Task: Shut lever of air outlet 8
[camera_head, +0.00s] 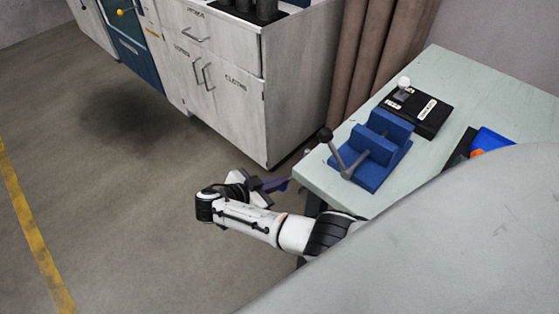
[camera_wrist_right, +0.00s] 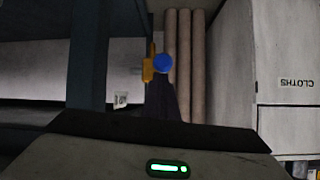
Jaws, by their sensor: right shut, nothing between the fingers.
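My right gripper (camera_head: 277,185) is shut and empty, off the left end of the pale green table in the head view. Its dark shut fingers (camera_wrist_right: 165,100) point away from the camera in the right wrist view. Just beyond their tips is a round blue part (camera_wrist_right: 164,63) with a yellow piece (camera_wrist_right: 148,66) beside it on the left. These look like an outlet and its lever, but no number is readable. I cannot tell whether the fingers touch them. In the head view no outlet can be made out clearly. My left gripper is not in view.
The pale green table (camera_head: 470,90) carries a blue vise (camera_head: 375,160) whose handle leans over the edge near my right arm. A black box (camera_head: 425,112) stands behind it. A white cabinet (camera_head: 235,110) and brown pipes (camera_head: 375,55) stand behind. The floor at left is clear.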

